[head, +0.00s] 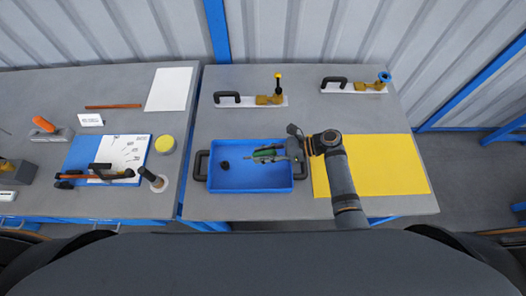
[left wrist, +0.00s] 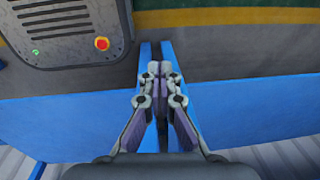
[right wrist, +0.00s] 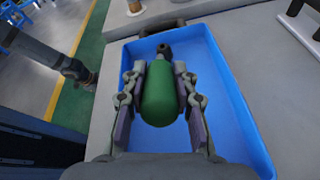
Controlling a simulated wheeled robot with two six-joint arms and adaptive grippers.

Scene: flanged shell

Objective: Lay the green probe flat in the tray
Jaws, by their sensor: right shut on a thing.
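The green probe (head: 268,153) is held by my right gripper (head: 284,152) above the right part of the blue tray (head: 250,189). In the right wrist view the probe (right wrist: 160,95) is a thick green cylinder between the fingers (right wrist: 160,92), with the blue tray floor (right wrist: 223,120) behind it. Whether the probe touches the tray floor I cannot tell. My left gripper (left wrist: 164,82) shows in the left wrist view, its fingers together with nothing seen between them. I cannot pick it out in the head view.
Black handles stand at the tray's ends. A yellow mat (head: 385,165) lies to the right. Two white boards with brass fittings (head: 248,101) (head: 356,87) stand behind. A second table (head: 110,85) is at left.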

